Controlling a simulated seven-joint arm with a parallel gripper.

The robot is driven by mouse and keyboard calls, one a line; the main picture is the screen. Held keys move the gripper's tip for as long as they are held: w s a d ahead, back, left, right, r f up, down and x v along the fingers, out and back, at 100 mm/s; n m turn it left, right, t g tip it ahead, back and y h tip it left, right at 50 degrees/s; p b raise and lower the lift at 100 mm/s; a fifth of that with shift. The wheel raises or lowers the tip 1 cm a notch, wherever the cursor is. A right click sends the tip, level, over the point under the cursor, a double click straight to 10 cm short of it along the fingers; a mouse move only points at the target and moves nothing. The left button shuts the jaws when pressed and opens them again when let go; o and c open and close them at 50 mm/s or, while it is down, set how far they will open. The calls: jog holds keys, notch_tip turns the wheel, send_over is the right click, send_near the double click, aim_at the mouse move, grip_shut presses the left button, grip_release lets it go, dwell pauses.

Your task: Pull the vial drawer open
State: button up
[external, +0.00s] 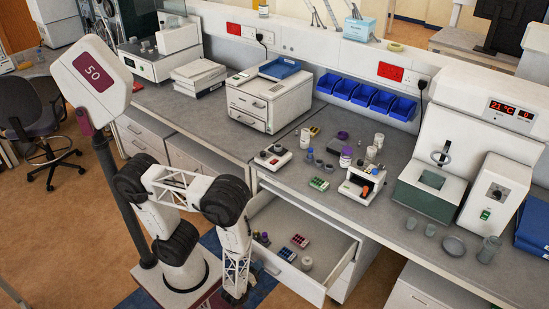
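The drawer (338,239) under the bench stands pulled out, its inside visible from above. In it are small dark-capped vials (262,239), a red-topped rack (300,241), a bluish rack (287,254) and a round pale container (307,264). The drawer's white front panel (295,282) faces the lower left. My arm bends down in front of the drawer's left end. My gripper (235,297) is low near the bottom edge, left of the front panel. Its fingers are too small and dark to tell whether they are open or touching the drawer.
The bench top (205,120) above holds a white printer-like machine (268,101), small instruments, a green rack (319,184) and bottles (346,157). A tall sign post (115,190) stands left of my arm. A chair (35,115) is at far left. Floor (75,230) left is clear.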

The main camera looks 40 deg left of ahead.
jog(key=s+f, duration=0.1)
jog(key=s, duration=0.5)
jog(key=shift+s, duration=0.3)
dwell(0.6)
jog(key=shift+s+f, duration=0.1)
jog(key=shift+f, duration=0.05)
dwell(0.7)
